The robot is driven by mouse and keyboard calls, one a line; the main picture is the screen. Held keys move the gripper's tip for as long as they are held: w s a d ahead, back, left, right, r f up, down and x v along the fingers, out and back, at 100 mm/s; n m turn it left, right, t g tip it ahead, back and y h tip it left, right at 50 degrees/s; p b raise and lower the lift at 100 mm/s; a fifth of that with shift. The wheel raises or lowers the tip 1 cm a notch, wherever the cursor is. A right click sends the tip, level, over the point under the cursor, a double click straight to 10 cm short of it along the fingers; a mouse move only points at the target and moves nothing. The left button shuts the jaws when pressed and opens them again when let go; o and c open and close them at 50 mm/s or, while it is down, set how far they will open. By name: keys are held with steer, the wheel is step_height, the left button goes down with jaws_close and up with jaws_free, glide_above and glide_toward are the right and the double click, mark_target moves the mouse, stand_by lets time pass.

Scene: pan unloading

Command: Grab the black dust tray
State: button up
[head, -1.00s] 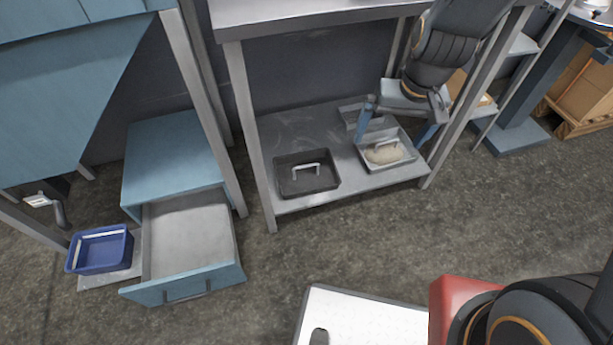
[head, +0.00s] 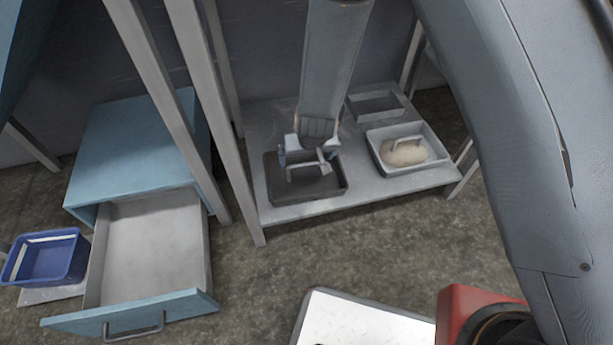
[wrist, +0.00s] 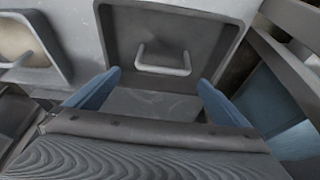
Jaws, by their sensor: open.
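The black dust tray (head: 330,190) sits on the lower metal shelf, left of the grey trays, in the head view. It has a light grey handle across it. In the wrist view the black tray (wrist: 215,78) lies ahead, with its handle (wrist: 163,66) upright in the middle. My gripper (head: 305,168) is over the tray, close to the handle. In the wrist view my gripper (wrist: 160,90) is open, its two blue fingers apart, with the handle beyond and between them. The fingers do not visibly touch the handle.
A grey tray holding a pale lump (head: 404,152) stands right of the black tray, with an empty grey tray (head: 376,118) behind. Table legs (head: 215,120) frame the shelf. An open blue drawer (head: 150,312) and a blue bin (head: 48,262) are at left.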

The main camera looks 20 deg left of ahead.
mark_target(304, 164)
steer(key=shift+s+a+b+x, duration=0.15)
steer(key=shift+b+x, duration=0.25)
steer(key=shift+x, duration=0.45)
steer(key=shift+s+a+b+x, duration=0.1)
steer(key=shift+b+x, duration=0.25)
steer(key=shift+x, duration=0.55)
steer(key=b+x, duration=0.1)
steer(key=x, duration=0.1)
steer(key=b+x, duration=0.1)
steer(key=x, duration=0.1)
steer(key=shift+s+d+f+b, duration=0.15)
steer(key=shift+s+d+b, duration=0.05)
steer(key=shift+s+b, duration=0.1)
steer(key=shift+w+a+f, duration=0.1)
steer(key=shift+w+f, duration=0.15)
steer(key=shift+f, duration=0.1)
steer(key=shift+c, duration=0.3)
steer(key=c, duration=1.1)
